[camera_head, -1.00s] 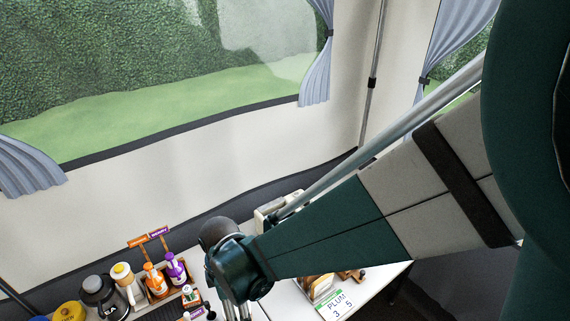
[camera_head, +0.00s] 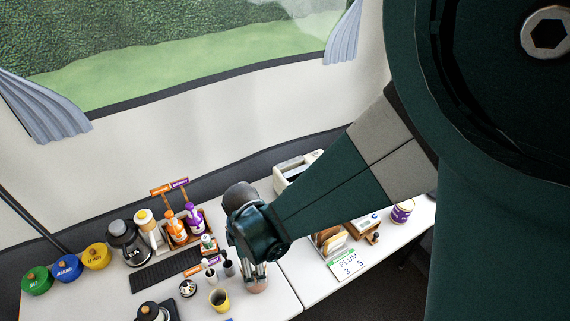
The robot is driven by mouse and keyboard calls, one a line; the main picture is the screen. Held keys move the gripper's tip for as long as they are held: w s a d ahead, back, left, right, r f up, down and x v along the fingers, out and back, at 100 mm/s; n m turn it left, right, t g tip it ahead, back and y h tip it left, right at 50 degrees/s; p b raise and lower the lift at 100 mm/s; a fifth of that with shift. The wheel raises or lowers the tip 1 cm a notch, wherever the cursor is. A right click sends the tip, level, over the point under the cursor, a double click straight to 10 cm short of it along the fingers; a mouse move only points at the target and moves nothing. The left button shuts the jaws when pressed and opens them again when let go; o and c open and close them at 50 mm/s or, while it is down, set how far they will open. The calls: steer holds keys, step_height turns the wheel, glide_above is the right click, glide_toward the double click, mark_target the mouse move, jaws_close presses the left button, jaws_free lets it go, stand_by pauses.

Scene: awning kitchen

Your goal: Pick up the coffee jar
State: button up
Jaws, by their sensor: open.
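No label that I can read says coffee, so I cannot tell for sure which item is the coffee jar. A small brownish-pink jar-like item (camera_head: 256,286) stands on the white table, right under my gripper (camera_head: 255,268). My gripper points down at it, and its fingers hide the upper part. The fingers are open; whether they are around the item or above it is too small to tell. A white and purple jar (camera_head: 403,211) stands at the table's right end, beyond my arm.
A dark kettle (camera_head: 126,240) and a bottle tray (camera_head: 186,238) are at the back. A yellow cup (camera_head: 219,299) is close left of my gripper. A PLUM card (camera_head: 348,264) lies right.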

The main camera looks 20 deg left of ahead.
stand_by(0.3)
steer(key=c, duration=1.7)
steer(key=shift+r, duration=0.15)
steer(key=shift+r+p, duration=0.5)
steer(key=shift+r, duration=4.35)
